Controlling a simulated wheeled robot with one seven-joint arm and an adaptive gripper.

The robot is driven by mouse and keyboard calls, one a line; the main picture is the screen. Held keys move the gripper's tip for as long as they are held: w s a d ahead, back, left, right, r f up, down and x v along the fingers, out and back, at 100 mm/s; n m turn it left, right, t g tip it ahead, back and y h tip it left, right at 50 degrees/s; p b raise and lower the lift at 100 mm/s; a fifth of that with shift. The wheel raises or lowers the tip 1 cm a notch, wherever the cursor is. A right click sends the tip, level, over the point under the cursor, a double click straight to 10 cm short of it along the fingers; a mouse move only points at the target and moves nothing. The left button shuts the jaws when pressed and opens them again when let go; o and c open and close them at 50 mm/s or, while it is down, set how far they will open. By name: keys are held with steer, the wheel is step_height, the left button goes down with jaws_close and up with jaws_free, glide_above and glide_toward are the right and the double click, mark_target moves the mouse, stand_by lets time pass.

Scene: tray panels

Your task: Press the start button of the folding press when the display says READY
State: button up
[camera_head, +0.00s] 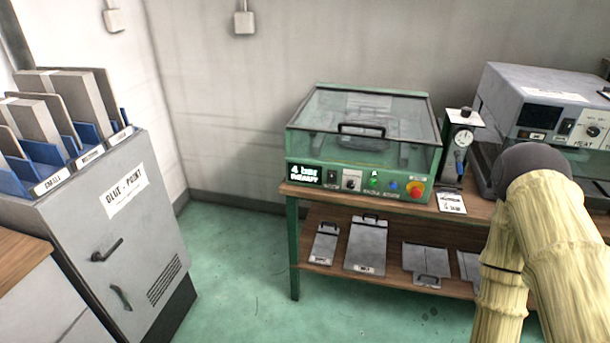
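The folding press (300,143) is a green box with a clear lid and a dark handle (362,130). It stands on a wooden-topped bench, and its lid looks closed. Its display (304,173) on the left of the front panel reads "4 bar READY". To the right are a dark switch (332,175), a knob (352,181), a green button (374,177), a blue button (393,186) and a red mushroom button on yellow (416,188). The small labels under them are not legible. My gripper is not in view; part of my arm shows at the lower right.
A gauge unit (461,140) and a grey heating machine (545,90) stand right of the press. Metal plates (366,243) lie on the lower shelf. A grey cabinet (110,230) labelled "GLUE-POINT" stands left. Green floor (235,270) is clear between cabinet and bench.

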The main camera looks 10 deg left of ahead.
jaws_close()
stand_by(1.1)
